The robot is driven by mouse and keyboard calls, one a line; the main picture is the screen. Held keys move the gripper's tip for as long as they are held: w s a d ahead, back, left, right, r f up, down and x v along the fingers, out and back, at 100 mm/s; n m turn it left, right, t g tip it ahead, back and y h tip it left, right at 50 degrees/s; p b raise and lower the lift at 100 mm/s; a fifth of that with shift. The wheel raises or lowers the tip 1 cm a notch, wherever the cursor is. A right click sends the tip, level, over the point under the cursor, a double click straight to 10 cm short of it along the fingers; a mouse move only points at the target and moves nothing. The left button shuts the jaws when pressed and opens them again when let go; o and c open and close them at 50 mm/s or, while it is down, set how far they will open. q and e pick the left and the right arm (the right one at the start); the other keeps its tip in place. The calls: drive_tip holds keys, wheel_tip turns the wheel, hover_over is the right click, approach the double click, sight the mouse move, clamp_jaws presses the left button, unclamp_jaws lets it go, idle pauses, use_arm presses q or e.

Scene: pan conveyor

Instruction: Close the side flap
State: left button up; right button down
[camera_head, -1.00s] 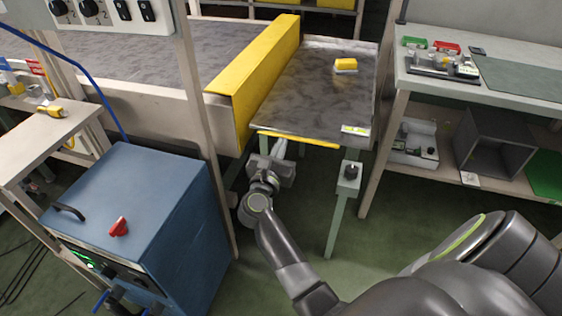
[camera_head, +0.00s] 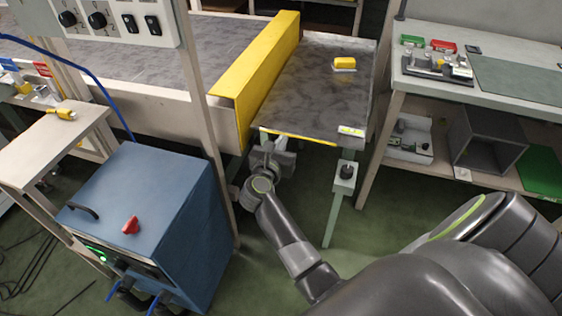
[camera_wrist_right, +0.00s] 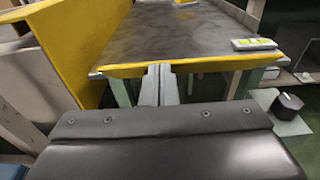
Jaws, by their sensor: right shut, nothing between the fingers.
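A grey metal pan table (camera_head: 315,95) extends beyond the conveyor. A yellow-edged strip, apparently the side flap (camera_head: 305,138), runs along its near edge; it also shows in the right wrist view (camera_wrist_right: 205,64). It looks close to level with the pan top, but its exact angle is unclear. My right gripper (camera_head: 270,148) is at the left part of this near edge. In the right wrist view its two fingers (camera_wrist_right: 160,72) are together, empty, and meet the strip's lower border in the picture. I cannot tell whether they touch. My left gripper is not in view.
A tall yellow barrier (camera_head: 255,70) stands left of the pan. A yellow block (camera_head: 344,63) lies on the pan. A post with a black knob (camera_head: 345,175) stands near its right corner. A blue cabinet (camera_head: 150,215) is at left, a workbench (camera_head: 480,85) at right.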

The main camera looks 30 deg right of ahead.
use_arm(q)
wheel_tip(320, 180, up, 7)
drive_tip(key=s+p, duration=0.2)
drive_tip(key=p, duration=0.6)
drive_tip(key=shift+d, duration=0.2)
use_arm(e)
drive_tip(key=shift+g+y, duration=0.7)
drive_tip(key=shift+y, duration=0.1)
drive_tip(key=shift+w+d+r, duration=0.85)
drive_tip(key=shift+d+r, duration=0.15)
drive_tip(key=shift+r, duration=0.1)
drive_tip(key=shift+w+d+r, duration=0.85)
drive_tip(key=shift+d+r, duration=0.15)
drive_tip(key=shift+r, duration=0.1)
